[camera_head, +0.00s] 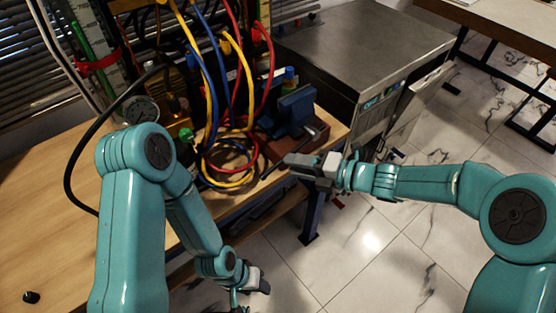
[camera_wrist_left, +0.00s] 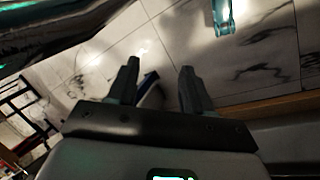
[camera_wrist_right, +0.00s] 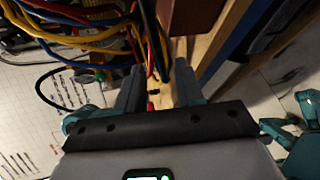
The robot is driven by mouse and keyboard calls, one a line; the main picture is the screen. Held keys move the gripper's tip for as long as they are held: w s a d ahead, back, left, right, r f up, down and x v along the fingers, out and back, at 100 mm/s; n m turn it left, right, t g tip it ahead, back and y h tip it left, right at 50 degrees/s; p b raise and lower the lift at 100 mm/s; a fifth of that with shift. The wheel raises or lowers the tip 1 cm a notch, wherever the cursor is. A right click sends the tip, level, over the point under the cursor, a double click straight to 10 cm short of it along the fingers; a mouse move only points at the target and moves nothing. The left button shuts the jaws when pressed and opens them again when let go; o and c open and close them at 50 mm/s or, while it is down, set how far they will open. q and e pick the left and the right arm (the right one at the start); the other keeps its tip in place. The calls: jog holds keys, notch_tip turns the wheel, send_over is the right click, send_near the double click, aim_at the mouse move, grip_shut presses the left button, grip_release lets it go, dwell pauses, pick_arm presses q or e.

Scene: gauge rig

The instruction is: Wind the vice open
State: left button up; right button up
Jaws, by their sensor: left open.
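The blue vice (camera_head: 295,106) sits near the right end of the wooden bench, with a dark bar at its front side. My right gripper (camera_head: 292,162) is just in front of and below the vice, past the bench's front edge. In the right wrist view its fingers (camera_wrist_right: 158,90) stand apart, with cables and the bench edge seen beyond them. I see nothing clamped between them. My left gripper (camera_head: 262,284) hangs low in front of the bench, away from the vice. In the left wrist view its fingers (camera_wrist_left: 158,72) are apart and empty over the floor.
Red, blue and yellow cables (camera_head: 222,95) loop down beside the vice. A round gauge (camera_head: 140,110) stands to the left on the wooden bench (camera_head: 40,215). A metal cabinet (camera_head: 365,50) is behind the vice. The marble floor (camera_head: 370,265) at the front right is free.

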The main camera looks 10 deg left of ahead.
jog(key=v, duration=0.8)
jog(key=shift+d, duration=0.3)
jog(key=shift+s, duration=0.1)
